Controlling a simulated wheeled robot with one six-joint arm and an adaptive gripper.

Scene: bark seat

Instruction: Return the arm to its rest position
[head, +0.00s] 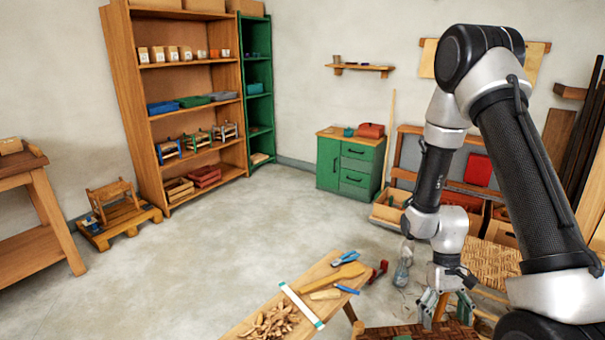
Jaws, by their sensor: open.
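My arm rises on the right side of the head view, bends at a high elbow and hangs down.
A wooden bench (245,327) left of my gripper bears wood shavings (272,322), a wooden mallet-like tool (335,278) and blue-handled tools (345,258). A glass jar (402,270) stands close behind. A green cabinet (350,163) and tall shelf (180,100) stand farther back. The middle floor is clear.

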